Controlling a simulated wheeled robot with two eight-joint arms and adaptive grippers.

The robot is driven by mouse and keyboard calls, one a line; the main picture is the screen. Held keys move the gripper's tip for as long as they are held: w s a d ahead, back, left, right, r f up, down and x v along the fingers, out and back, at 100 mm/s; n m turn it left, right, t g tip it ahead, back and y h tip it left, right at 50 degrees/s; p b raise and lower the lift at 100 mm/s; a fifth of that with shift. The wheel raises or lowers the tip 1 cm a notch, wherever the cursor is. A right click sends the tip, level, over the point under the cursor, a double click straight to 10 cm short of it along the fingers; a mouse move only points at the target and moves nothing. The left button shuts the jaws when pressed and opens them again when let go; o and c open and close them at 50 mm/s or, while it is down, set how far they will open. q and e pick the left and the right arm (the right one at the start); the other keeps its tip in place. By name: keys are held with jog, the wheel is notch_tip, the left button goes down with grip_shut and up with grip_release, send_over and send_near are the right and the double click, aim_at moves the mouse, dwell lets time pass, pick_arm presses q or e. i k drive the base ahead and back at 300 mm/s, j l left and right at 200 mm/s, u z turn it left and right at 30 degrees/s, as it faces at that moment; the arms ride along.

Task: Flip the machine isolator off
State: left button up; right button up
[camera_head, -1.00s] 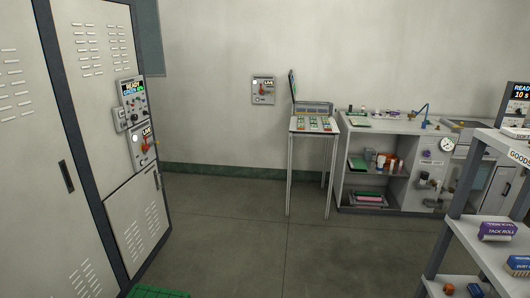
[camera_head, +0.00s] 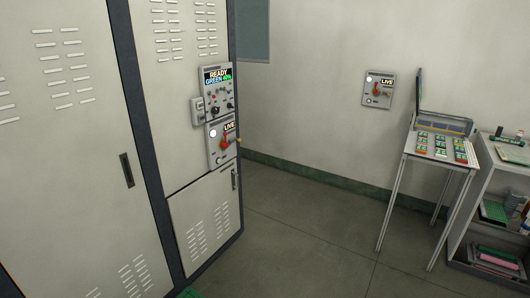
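One isolator (camera_head: 222,143) is on the grey cabinet, below a control panel (camera_head: 217,90) that reads "READY GREEN". The other isolator (camera_head: 378,89) is on the back wall, left of the small table. The frames do not show which of the two is the machine's isolator. Neither of my grippers is in view.
Tall grey cabinets (camera_head: 75,200) fill the left side. A thin-legged table (camera_head: 436,150) with a case of coloured items stands by the back wall. A shelf unit (camera_head: 487,215) is at the right edge. The floor (camera_head: 300,240) between is clear.

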aim_at(224, 145)
jog(key=i+l+u, duration=0.3)
jog(key=i+u, duration=0.15)
jog(key=i+l, duration=0.45)
jog(key=i+l+z, duration=0.1)
jog(key=i+l, duration=0.35)
jog(key=i, duration=0.2)
jog(key=i+l, duration=0.85)
jog(key=i, duration=0.25)
jog(key=z, duration=0.05)
